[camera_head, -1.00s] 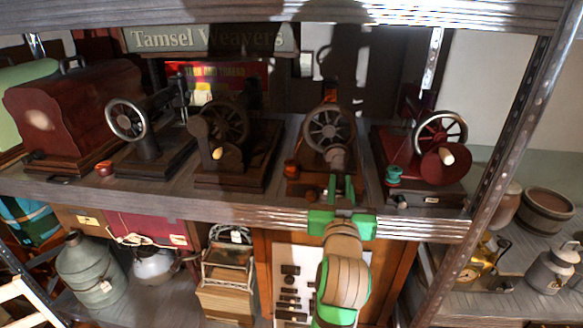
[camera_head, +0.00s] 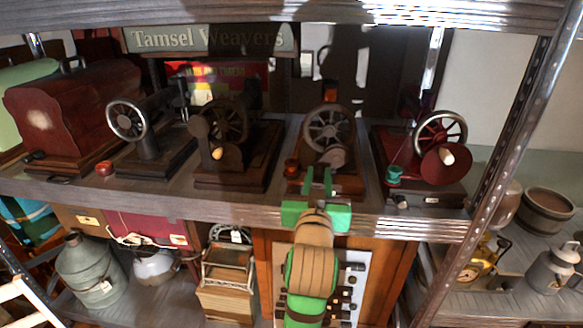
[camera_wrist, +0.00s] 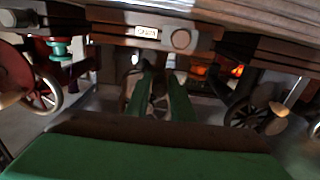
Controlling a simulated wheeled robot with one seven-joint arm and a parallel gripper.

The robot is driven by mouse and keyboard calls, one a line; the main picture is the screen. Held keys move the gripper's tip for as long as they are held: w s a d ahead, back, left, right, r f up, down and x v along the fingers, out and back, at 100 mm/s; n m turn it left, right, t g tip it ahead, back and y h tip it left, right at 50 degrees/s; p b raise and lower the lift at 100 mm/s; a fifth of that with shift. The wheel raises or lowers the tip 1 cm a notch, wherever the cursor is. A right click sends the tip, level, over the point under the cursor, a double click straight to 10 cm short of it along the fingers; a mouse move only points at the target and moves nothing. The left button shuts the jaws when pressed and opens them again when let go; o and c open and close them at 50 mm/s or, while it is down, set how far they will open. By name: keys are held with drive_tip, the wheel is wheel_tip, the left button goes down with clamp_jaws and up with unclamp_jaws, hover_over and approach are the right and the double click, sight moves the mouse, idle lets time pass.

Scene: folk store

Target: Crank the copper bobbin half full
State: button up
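A small copper-brown bobbin (camera_head: 291,167) sits at the front left of a dark sewing machine with a spoked handwheel (camera_head: 328,127) on the shelf. A brown crank disc (camera_head: 332,157) shows low in front of that wheel; its handle is not clear. My gripper (camera_head: 318,183) is just in front of and below this disc, its two green fingers pointing up and apart. In the wrist view the fingers (camera_wrist: 162,98) are also apart, with a spoked wheel behind the gap. I see nothing held. How much thread is on the bobbin is too small to tell.
A red machine (camera_head: 437,145) with a teal bobbin (camera_head: 393,174) stands close on the right. A dark machine with a yellow-knobbed crank (camera_head: 217,153) stands on the left. A red bobbin (camera_head: 104,168) lies farther left. The shelf's front edge (camera_head: 240,205) runs under my gripper.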

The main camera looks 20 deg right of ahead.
drive_tip(key=o, duration=0.4)
